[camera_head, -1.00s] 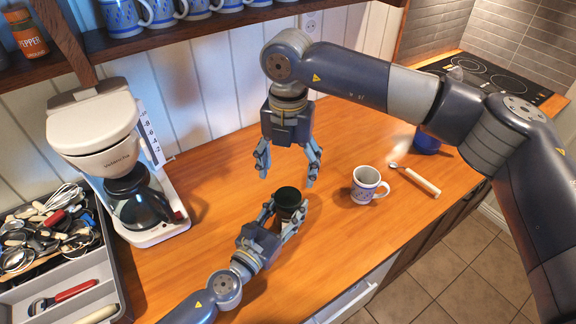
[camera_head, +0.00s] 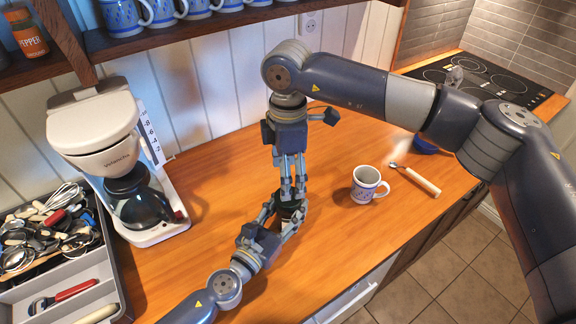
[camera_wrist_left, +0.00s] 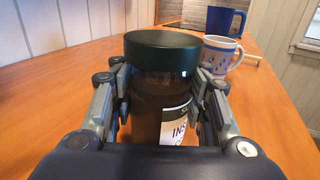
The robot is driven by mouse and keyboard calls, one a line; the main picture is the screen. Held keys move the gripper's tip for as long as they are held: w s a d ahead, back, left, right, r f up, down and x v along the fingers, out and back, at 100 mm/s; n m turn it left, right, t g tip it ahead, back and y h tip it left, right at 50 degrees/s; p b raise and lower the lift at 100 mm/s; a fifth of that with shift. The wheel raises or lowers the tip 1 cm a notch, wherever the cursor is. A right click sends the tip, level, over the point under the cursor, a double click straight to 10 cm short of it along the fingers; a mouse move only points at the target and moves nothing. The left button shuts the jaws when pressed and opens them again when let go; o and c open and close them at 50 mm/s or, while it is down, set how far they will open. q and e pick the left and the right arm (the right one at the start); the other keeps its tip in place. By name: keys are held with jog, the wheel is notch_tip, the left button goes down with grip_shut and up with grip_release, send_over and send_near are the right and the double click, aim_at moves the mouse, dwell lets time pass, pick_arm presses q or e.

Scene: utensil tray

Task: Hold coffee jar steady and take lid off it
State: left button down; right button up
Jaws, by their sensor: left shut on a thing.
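The coffee jar (camera_wrist_left: 146,110) stands upright on the counter, with brown contents and a partly hidden label. Its dark green lid (camera_wrist_left: 165,48) is on top in the left wrist view. My left gripper (camera_head: 287,225) is shut around the jar's body, one finger on each side below the lid. My right gripper (camera_head: 293,197) points down over the jar in the head view, its fingers covering part of the lid. These fingers do not show in the left wrist view, so contact with the lid is not evident. Their opening is hard to judge from this angle.
A blue container (camera_head: 427,146) is partly behind my right arm. The coffee maker (camera_head: 118,165) and utensil tray (camera_head: 95,285) are at left. Bare counter lies between coffee maker and jar.

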jog(key=shift+f, duration=3.15)
jog(key=c, duration=1.2)
jog(key=shift+o, duration=0.2)
